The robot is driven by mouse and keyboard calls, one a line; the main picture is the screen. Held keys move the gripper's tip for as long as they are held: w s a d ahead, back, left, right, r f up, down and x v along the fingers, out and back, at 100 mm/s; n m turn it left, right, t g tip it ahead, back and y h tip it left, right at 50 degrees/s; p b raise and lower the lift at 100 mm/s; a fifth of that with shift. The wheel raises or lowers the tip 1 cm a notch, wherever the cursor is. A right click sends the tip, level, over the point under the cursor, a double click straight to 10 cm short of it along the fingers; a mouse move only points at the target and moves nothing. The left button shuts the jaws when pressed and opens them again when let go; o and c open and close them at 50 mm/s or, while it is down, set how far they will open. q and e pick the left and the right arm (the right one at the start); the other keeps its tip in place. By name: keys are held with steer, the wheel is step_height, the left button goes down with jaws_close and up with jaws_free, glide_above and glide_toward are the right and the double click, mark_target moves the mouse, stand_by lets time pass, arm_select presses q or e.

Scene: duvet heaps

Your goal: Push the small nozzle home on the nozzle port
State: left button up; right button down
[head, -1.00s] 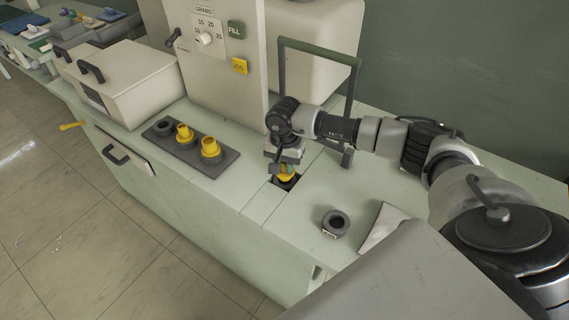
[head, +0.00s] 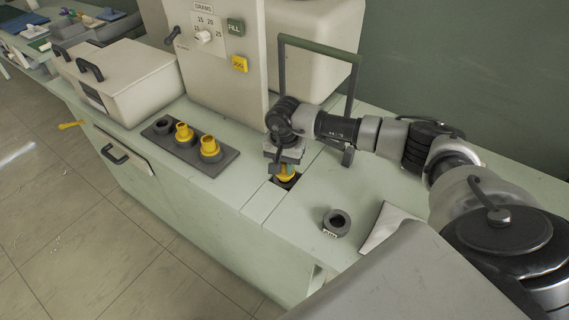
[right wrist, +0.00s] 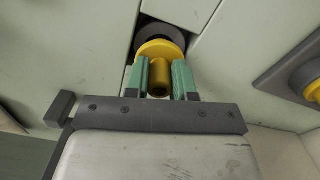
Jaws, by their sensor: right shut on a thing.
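The small nozzle (head: 287,172) is a yellow flanged tube. It also shows in the right wrist view (right wrist: 160,50), its narrow end between two green fingers. My right gripper (head: 286,166) is shut on it, and it shows in the right wrist view (right wrist: 159,78) too. The nozzle port (head: 284,183) is a dark round fitting in a square recess in the counter; in the right wrist view its grey ring (right wrist: 160,33) shows beside the nozzle's flange. The nozzle is at the port, but I cannot tell how deep it sits. My left gripper is not in view.
A dark rack (head: 222,163) holds two other yellow nozzles (head: 184,133) and (head: 210,147) and a dark ring. A loose dark ring (head: 337,222) and a pale sheet (head: 388,228) lie on the counter at right. A tall green-topped handle frame (head: 318,45) stands behind my wrist.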

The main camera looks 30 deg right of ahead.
steer(key=shift+f+b, duration=1.3)
steer(key=shift+f, duration=0.15)
steer(key=c, duration=0.9)
jaws_free()
steer(key=shift+o, duration=0.2)
step_height(320, 180, up, 11)
steer(key=shift+f+b, duration=0.1)
steer(key=shift+b, duration=0.4)
